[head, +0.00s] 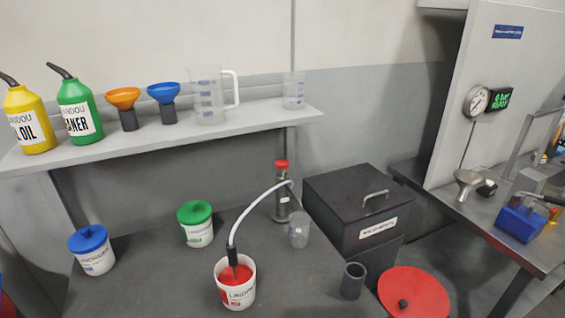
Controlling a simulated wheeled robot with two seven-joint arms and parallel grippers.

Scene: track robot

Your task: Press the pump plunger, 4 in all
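A grey metal pump (282,200) stands upright on the dark workbench. Its plunger (281,165) has a red knob on top. A pale hose (246,209) arches from the pump's upper part to a dark end piece in an open white tub (235,293) with red contents. A small clear cup (299,232) stands just right of the pump's base. Neither of my grippers shows in the head view, so their states cannot be seen.
Lidded tubs, blue (93,257) and green (197,231), stand left. A dark box (358,205) stands right, near a grey cylinder (352,281) and a red disc-shaped lid (413,295). A shelf (160,142) behind holds bottles, funnels and jugs. Bare bench lies between the tubs.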

